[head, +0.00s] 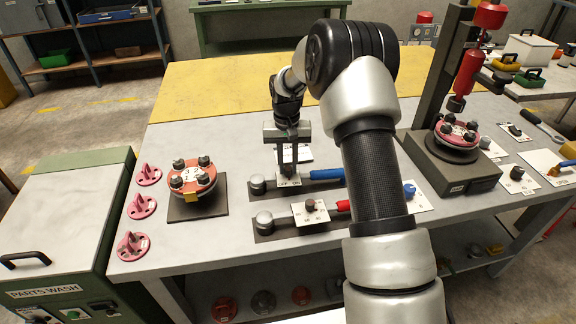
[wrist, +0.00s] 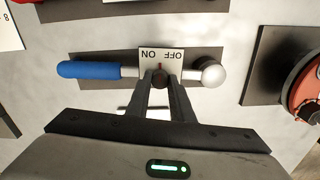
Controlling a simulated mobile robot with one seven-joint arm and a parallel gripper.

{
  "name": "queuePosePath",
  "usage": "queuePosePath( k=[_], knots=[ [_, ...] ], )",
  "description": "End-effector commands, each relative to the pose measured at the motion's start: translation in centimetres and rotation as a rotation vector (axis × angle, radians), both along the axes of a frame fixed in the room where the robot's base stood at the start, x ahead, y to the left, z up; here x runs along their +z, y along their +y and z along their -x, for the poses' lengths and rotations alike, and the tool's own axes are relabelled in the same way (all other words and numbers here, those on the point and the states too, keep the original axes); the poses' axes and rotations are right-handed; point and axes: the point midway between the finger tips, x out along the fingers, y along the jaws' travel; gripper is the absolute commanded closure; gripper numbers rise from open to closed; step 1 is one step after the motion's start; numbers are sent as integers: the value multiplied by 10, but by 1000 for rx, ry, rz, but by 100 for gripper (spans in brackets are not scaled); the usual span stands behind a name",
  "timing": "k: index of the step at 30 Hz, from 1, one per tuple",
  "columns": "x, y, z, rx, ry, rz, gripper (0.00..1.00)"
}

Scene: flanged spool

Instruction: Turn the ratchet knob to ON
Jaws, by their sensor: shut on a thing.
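The blue-handled ratchet wrench (head: 326,174) lies on a dark mat on the table; its silver round head shows at the right in the wrist view (wrist: 213,73). A white plate (wrist: 172,54) at its middle reads ON and OFF, upside down in the wrist view, with ON on the blue-handle side. A small dark knob (wrist: 160,80) with a red mark sits at the plate's edge. My gripper (head: 287,174) points down over it, and its two fingers (wrist: 161,88) are closed on the knob. The fingers cover part of the knob, and its exact setting is unclear.
A red-handled wrench (head: 343,206) with its own plate and knob lies nearer the front. A red flanged spool (head: 192,179) stands left; pink brackets (head: 142,207) line the left edge. A press column (head: 440,80) with another spool (head: 457,135) stands right.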

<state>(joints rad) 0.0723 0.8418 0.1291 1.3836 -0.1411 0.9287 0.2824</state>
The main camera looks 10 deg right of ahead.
Motion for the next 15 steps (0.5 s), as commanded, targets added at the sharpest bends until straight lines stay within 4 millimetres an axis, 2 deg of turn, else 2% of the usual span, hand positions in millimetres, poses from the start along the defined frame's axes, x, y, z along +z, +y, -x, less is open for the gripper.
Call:
queuePosePath(
  k=[15],
  knots=[
    [1, 0, 0, 423, -2, 0, 100]
  ],
)
